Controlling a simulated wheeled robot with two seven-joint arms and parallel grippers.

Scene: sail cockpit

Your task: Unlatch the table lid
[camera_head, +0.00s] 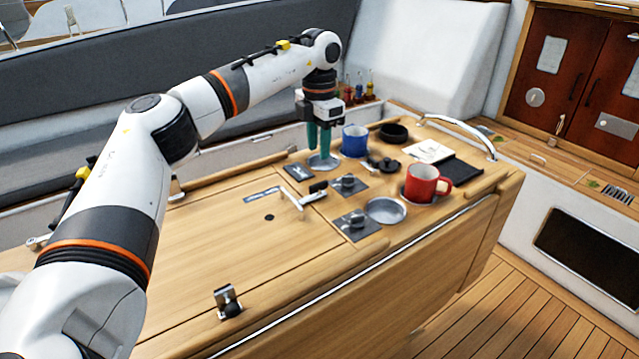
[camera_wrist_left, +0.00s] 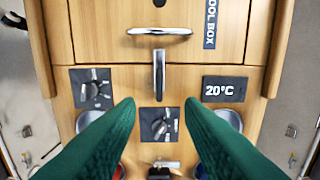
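The wooden table lid (camera_head: 225,235) lies flat and closed. A silvery bar handle (camera_head: 290,198) sits near its right edge; this handle also shows in the left wrist view (camera_wrist_left: 160,31). Beside it, at the lid's edge, is a small metal lever (camera_head: 313,196), seen end-on to the handle in the left wrist view (camera_wrist_left: 159,75). A metal clasp (camera_head: 228,302) sits at the table's near edge. My left gripper (camera_head: 319,148) has green fingers pointing down over the far part of the panel. Its fingertips (camera_wrist_left: 160,101) are apart and empty, short of the lever. My right gripper is out of view.
Beside the lid are knobs on dark plates (camera_head: 349,184), a 20°C display (camera_wrist_left: 225,89), a blue mug (camera_head: 355,141), a red mug (camera_head: 423,183), a round metal recess (camera_head: 385,210) and a black tray (camera_head: 456,170). A curved rail (camera_head: 458,129) stands at the far end.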

